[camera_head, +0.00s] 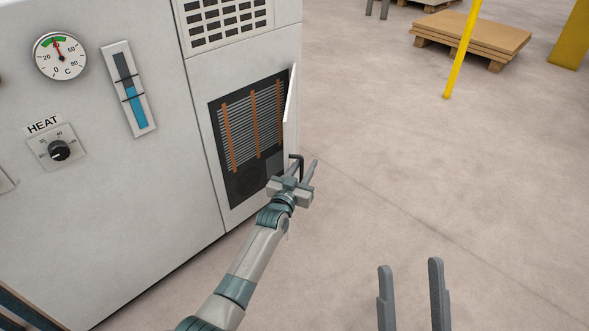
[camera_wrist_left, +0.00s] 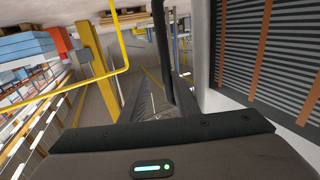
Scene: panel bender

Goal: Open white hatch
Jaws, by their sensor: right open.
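The white hatch (camera_head: 291,94) stands swung out from the machine at the right edge of its opening, seen almost edge-on. The opening shows a dark grille with copper-coloured strips (camera_head: 254,118); the grille also fills the right of the left wrist view (camera_wrist_left: 275,50). A black handle (camera_head: 299,158) shows below the hatch and as a dark bar in the left wrist view (camera_wrist_left: 162,45). My left gripper (camera_head: 304,168) is at the handle, its fingers apart with the handle near or between them; contact is unclear. My right gripper (camera_head: 410,272) is open and empty over the floor.
The white machine (camera_head: 180,180) with a gauge (camera_head: 60,56) and a heat knob (camera_head: 59,150) fills the left. A yellow post (camera_head: 462,50) and a pallet with boards (camera_head: 470,36) stand at the back right. The floor right of the machine is clear.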

